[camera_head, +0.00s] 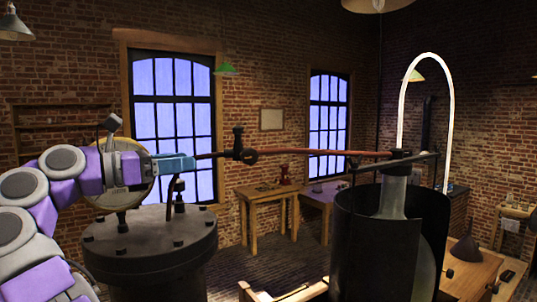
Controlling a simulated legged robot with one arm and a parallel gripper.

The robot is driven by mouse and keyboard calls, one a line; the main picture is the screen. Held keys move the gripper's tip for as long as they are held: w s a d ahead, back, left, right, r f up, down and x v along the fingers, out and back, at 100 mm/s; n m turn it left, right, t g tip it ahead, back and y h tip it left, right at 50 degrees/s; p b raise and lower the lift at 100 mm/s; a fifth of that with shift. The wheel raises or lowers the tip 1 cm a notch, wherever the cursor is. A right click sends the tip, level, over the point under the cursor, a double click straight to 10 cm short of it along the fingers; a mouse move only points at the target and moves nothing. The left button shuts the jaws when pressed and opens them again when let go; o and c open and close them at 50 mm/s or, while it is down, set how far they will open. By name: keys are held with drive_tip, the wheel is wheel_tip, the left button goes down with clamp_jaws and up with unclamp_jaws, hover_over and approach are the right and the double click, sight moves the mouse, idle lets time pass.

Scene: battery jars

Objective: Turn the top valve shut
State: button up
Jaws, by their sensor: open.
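The top valve (239,144) is a small dark fitting with an upright handle and a round part at its right side. It sits on a thin horizontal pipe (320,152), dark at the left and reddish to the right. My gripper (193,161) has blue fingers and is open, to the left of the valve. It overlaps the left end of the pipe in the picture, and I see a gap between the fingertips and the valve. Whether the fingers touch the pipe, I cannot tell.
A dark bolted tank (150,242) stands below my gripper. A round disc (128,185) shows partly behind my wrist. At right, an open dark cylinder (362,245) surrounds a grey jar (391,196), with a glowing white tube arch (401,95) behind. Wooden tables (266,191) stand farther back.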

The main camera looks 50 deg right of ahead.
drive_tip(key=b, duration=0.2)
approach(242, 155)
drive_tip(key=x, duration=0.7)
drive_tip(key=shift+d+f, duration=0.1)
drive_tip(key=shift+d, duration=0.05)
drive_tip(key=x, duration=0.7)
drive_tip(key=shift+w, duration=0.1)
drive_tip(key=shift+d+f, duration=0.1)
drive_tip(key=shift+d, duration=0.4)
drive_tip(key=shift+a, duration=0.55)
drive_tip(key=shift+c, duration=0.2)
drive_tip(key=shift+a, duration=0.65)
drive_tip(key=shift+c, duration=1.4)
drive_tip(key=shift+a, duration=0.1)
drive_tip(key=c, duration=0.3)
clamp_jaws()
